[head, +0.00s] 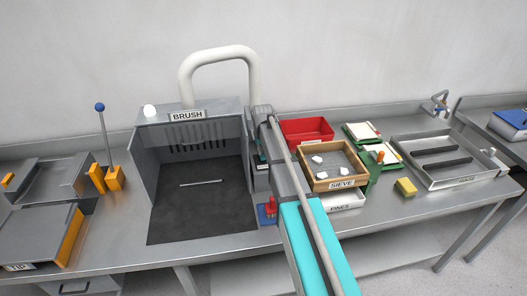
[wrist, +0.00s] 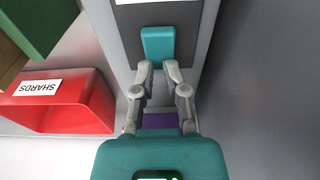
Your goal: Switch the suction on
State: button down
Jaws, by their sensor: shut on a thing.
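A teal block-shaped handle (wrist: 158,44) sits on a dark grey panel (wrist: 190,18) in the wrist view. I take it to be the suction switch, but no readable label confirms this. My gripper (wrist: 158,68) is shut on the lower end of this handle, one fingertip on each side. The arm hides most of that unit and the fingertips there. A white label above the handle is cut off by the wrist view's edge.
A red SHARDS bin (wrist: 75,105) stands left of my gripper in the wrist view. In the head view, a wooden SIEVE box (head: 343,184), green trays, a yellow sponge (head: 405,187) and a metal tray (head: 470,178) are to the right. A blue-knobbed lever (head: 100,107) stands left.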

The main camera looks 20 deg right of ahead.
aim_at(263, 158)
jog(key=shift+s+a+f, duration=0.15)
jog(key=shift+s, duration=1.25)
jog(key=shift+w, duration=0.4)
jog(key=shift+w+r+p, duration=0.1)
jog(key=shift+r+p, duration=0.15)
jog(key=shift+p, duration=0.15)
jog(key=shift+r, duration=0.15)
jog(key=r+p, duration=0.2)
jog(key=s+r+p, duration=0.1)
jog(key=r+p, duration=0.1)
notch_tip(263, 158, up, 9)
jog(key=p, duration=0.9)
jog(key=shift+s+r+p, duration=0.15)
jog(key=shift+s+p, duration=0.2)
jog(key=shift+s, duration=0.1)
jog(key=shift+r, duration=0.1)
